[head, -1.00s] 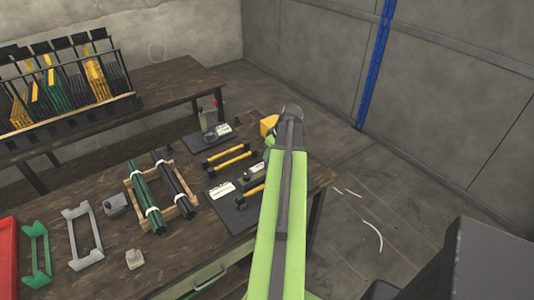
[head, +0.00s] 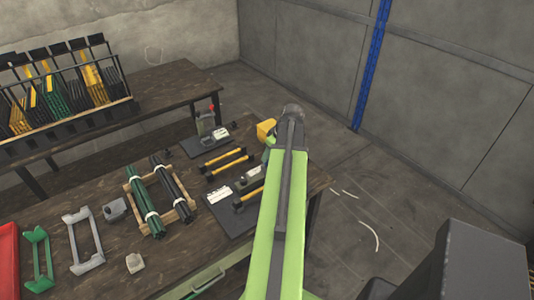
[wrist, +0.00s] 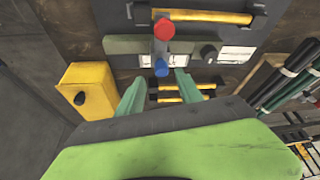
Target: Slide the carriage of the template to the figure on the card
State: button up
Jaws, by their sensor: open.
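In the wrist view my gripper (wrist: 160,77) is open, its two green fingers pointing at the template. The template is a long grey-green bar (wrist: 124,45) on a dark plate, with a white strip along it. A dark upright piece, apparently the carriage, crosses the bar with a red knob (wrist: 163,28) and a blue knob (wrist: 161,67). The blue knob appears between the fingertips; contact cannot be told. A white card (wrist: 235,54) lies beside the bar, its figure unreadable. In the head view the card (head: 218,195) shows, and my arm hides part of the template (head: 246,183) and the gripper.
Yellow rods with black ends (wrist: 205,17) lie on both sides of the template. A yellow box (wrist: 85,90) stands to the left in the wrist view. Bundled tubes (head: 146,197) lie in a wooden cradle. A press with a red knob (head: 206,122) stands farther back.

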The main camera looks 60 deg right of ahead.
jog(key=p+v, duration=1.1)
jog(key=v, duration=0.3)
jog(key=shift+p, duration=0.3)
